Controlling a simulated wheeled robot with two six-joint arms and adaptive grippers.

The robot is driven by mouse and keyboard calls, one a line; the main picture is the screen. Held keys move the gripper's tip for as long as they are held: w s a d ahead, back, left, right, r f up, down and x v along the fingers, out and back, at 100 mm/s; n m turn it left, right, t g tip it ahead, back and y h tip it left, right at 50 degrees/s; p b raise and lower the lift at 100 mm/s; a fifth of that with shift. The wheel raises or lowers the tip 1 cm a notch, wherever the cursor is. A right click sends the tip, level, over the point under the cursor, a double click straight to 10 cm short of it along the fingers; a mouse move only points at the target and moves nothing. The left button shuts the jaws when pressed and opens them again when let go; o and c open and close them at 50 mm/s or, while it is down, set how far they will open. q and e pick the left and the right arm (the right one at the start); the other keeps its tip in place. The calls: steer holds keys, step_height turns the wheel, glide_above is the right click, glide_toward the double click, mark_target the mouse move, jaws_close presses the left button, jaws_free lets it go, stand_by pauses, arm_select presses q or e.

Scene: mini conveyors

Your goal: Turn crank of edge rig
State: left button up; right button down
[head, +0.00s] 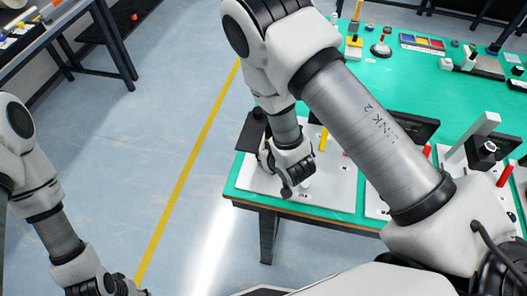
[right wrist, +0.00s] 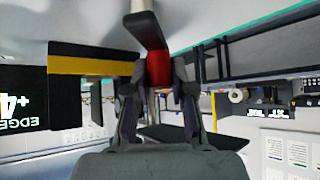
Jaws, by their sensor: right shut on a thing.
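The edge rig stands on a white plate (head: 335,190) at the near left corner of the green table. In the right wrist view its crank has a dark arm (right wrist: 146,28) with a red handle (right wrist: 159,68). My right gripper (head: 288,188) is over the plate; in the right wrist view (right wrist: 159,88) its fingers are shut around the red handle. The hand hides most of the crank in the head view. A black display (right wrist: 20,98) with "EDGE" and "+4" shows at the left of the wrist view. My left gripper (head: 120,288) hangs low at the bottom left, partly cut off.
The green table top (head: 360,90) holds other rigs, a colored tray (head: 422,42) and small parts. A red-handled rig (head: 505,175) stands to the right. A dark bench (head: 60,30) is at the upper left. The floor between is clear.

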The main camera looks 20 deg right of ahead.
steer(key=shift+s+f, duration=0.1)
steer(key=c, duration=1)
jaws_free()
steer(key=shift+o, duration=0.2)
steer(key=shift+d, duration=0.1)
steer(key=v, duration=0.7)
steer(key=shift+s+r, duration=0.2)
steer(key=shift+r, duration=0.1)
steer(key=shift+w+f, duration=0.1)
